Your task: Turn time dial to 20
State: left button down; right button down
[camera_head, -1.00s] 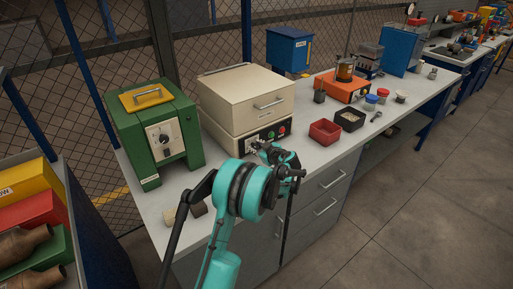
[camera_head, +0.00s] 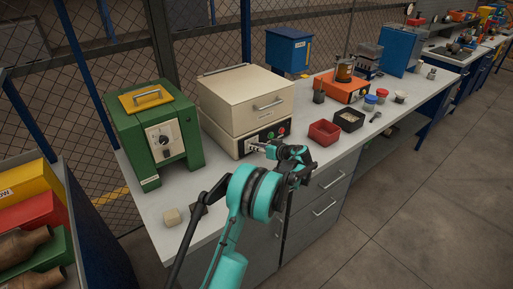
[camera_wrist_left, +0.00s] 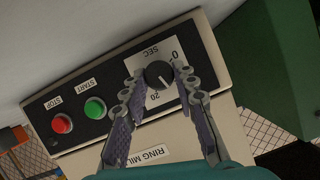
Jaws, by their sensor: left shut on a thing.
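The time dial (camera_wrist_left: 158,74) is a small black round knob on the black front panel (camera_wrist_left: 110,90) of the cream ring mill (camera_head: 247,100). "SEC", "0" and "20" are printed around it. My left gripper (camera_wrist_left: 160,80) has its fingertips on both sides of the knob and is shut on it. In the head view my left gripper (camera_head: 259,149) reaches the panel's left part, and its wrist hides some of the bench in front. The knob's exact setting is hard to read. My right gripper is not in view.
A green START button (camera_wrist_left: 95,107) and a red STOP button (camera_wrist_left: 62,123) sit beside the dial. A green machine (camera_head: 156,132) stands left of the mill. A red bin (camera_head: 324,132) and a black bin (camera_head: 349,120) stand to its right. A pale block (camera_head: 172,217) lies near the front edge.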

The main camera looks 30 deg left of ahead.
pick_arm(q)
jog(key=m+g, duration=0.1)
jog(key=m, duration=0.1)
jog(key=m+g+y, duration=0.1)
jog(key=m, duration=0.1)
jog(key=shift+w+d+f+b, duration=0.1)
jog(key=shift+w+f+b, duration=0.1)
jog(key=shift+b, duration=0.1)
jog(key=m+g+y+b, duration=0.1)
jog(key=m+y, duration=0.1)
jog(key=m, duration=0.2)
jog(key=shift+w+f, duration=0.1)
jog(key=shift+f, duration=0.05)
jog(key=shift+g+y, duration=0.3)
jog(key=shift+g, duration=0.1)
jog(key=c, duration=1.2)
grip_release()
jog(key=d, duration=0.4)
jog(key=d+r, duration=0.1)
jog(key=d, duration=0.7)
jog(key=shift+r, duration=0.3)
